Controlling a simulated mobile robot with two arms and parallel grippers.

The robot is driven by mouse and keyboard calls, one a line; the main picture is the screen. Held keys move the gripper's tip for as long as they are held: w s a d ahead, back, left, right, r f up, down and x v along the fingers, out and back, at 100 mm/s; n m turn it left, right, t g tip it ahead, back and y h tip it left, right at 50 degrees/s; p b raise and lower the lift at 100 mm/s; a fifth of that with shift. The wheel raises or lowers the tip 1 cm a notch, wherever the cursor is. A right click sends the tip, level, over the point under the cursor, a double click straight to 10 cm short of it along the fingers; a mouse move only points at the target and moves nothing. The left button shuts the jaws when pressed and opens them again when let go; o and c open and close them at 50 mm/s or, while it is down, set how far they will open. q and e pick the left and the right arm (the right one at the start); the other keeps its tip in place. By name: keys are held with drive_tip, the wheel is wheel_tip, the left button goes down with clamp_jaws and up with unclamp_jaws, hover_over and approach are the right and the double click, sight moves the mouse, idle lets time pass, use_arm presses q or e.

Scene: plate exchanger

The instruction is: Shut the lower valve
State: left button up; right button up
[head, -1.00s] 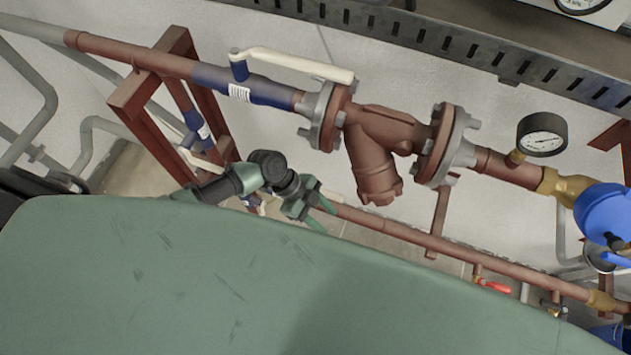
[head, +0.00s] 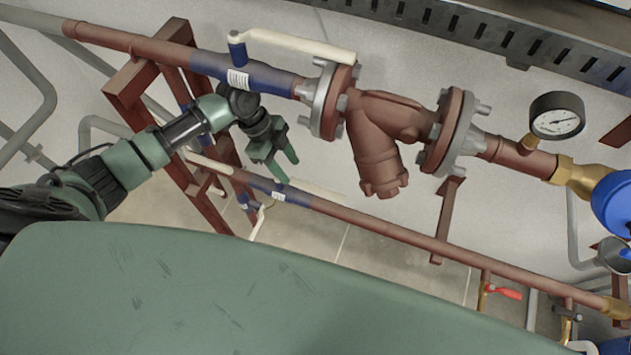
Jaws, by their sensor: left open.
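The lower pipe carries a blue valve body (head: 266,187) with a white label. Its pale lever (head: 320,192) points right, lying roughly along the pipe. My left gripper (head: 286,168) is open and empty. In the picture its fingers are just above the lower valve, close to the lever's left end. I cannot tell whether they touch it. My left arm comes in from the left, in front of the red frame. My right gripper is not in view.
The upper pipe has a blue valve (head: 245,76) with a pale lever (head: 300,46) pointing right. A brown flanged strainer (head: 378,150) hangs right of my gripper. A pressure gauge (head: 556,117), a red lever (head: 508,293) and a red frame (head: 132,90) also stand nearby.

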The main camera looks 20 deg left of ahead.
use_arm(q)
drive_tip(key=p, duration=0.1)
hover_over(318, 189)
drive_tip(key=a, duration=0.2)
drive_tip(key=shift+w+a+r, duration=0.1)
drive_tip(key=shift+a+r, duration=0.05)
drive_tip(key=x, duration=0.4)
drive_tip(key=shift+a, duration=0.15)
drive_tip(key=shift+d+f, duration=0.2)
drive_tip(key=shift+f, duration=0.45)
clamp_jaws()
